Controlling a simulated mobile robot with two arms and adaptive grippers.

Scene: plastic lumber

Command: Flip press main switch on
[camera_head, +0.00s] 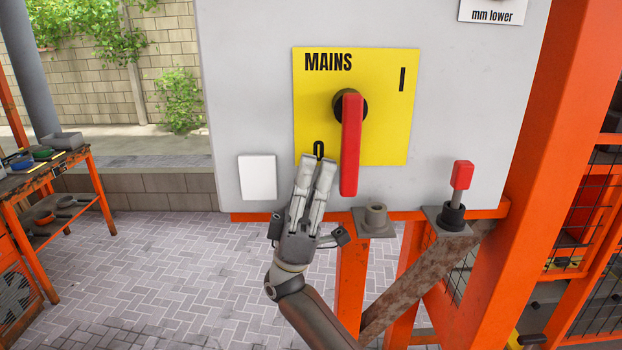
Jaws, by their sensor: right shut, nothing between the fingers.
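The main switch is a red handle (351,146) on a black round hub, mounted on a yellow plate (389,132) marked MAINS. The handle hangs down, nearly vertical, with its lower end right of the black 0 mark. The I mark (402,79) is at the plate's upper right. My right gripper (319,160) points up with its fingers shut and empty. Its tips are at the plate's lower edge, just left of the handle, partly covering the 0 area. I cannot tell whether it touches the handle or plate. My left gripper is not in view.
The plate is on a grey panel (250,80) with a white blank square (257,177). A red-topped lever (462,176) and a grey stub (375,217) stand below it. An orange post (530,180) rises at right. A workbench (45,185) stands left; paved floor between is clear.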

